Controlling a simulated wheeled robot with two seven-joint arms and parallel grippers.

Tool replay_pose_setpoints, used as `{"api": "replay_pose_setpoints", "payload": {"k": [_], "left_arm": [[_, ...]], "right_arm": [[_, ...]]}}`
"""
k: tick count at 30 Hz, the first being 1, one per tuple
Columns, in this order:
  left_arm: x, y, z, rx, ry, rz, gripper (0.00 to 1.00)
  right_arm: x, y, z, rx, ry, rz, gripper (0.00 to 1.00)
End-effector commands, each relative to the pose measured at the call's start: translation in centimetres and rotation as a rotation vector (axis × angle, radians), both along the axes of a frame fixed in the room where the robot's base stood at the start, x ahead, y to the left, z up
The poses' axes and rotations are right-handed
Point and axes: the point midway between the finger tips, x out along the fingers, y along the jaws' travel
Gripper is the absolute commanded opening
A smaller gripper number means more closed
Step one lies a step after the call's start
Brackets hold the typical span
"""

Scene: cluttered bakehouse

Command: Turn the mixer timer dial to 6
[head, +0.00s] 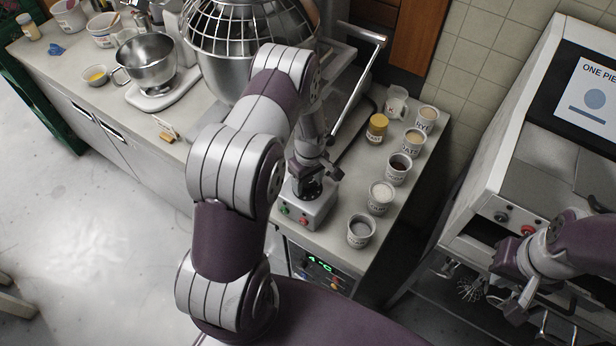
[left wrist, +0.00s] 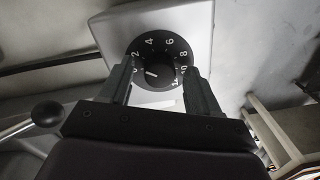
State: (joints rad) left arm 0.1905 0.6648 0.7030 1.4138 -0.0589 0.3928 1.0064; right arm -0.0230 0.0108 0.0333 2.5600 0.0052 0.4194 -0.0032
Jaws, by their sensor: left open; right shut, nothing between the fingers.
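The mixer timer dial (left wrist: 158,72) is a black round knob with white numbers on a pale plate in the left wrist view. Its white pointer line is directed left, close to the 0; the 6 is at the upper right. My left gripper (left wrist: 160,82) is open, one finger on each side of the dial; I cannot tell whether they touch it. In the head view my left gripper (head: 315,172) is above the grey control box (head: 308,210) with red and green buttons, partly hiding the dial. My right gripper (head: 526,292) is shut and empty at the right.
The mixer's wire guard (head: 238,30) is behind my arm. A white machine (head: 550,150) is near my right arm.

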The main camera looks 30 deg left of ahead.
Motion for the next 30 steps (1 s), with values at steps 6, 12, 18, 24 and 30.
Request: {"api": "replay_pose_setpoints", "payload": {"k": [6,12,18,24,30], "left_arm": [[0.0,0.0,-0.1,0.0,-0.001,0.0,0.62],[0.0,0.0,-0.1,0.0,-0.001,0.0,0.06],[0.0,0.0,-0.1,0.0,-0.001,-0.009,0.06],[0.1,0.0,-0.1,0.0,-0.001,-0.069,0.06],[0.0,0.0,-0.2,0.0,-0.001,-0.208,0.06]], "right_arm": [[0.0,0.0,0.0,0.0,0.0,0.0,0.0],[0.0,0.0,0.0,0.0,0.0,0.0,0.0],[0.0,0.0,-0.1,0.0,0.0,0.0,0.0],[0.0,0.0,-0.5,0.0,0.0,0.0,0.0],[0.0,0.0,-1.3,0.0,0.0,0.0,0.0]]}}
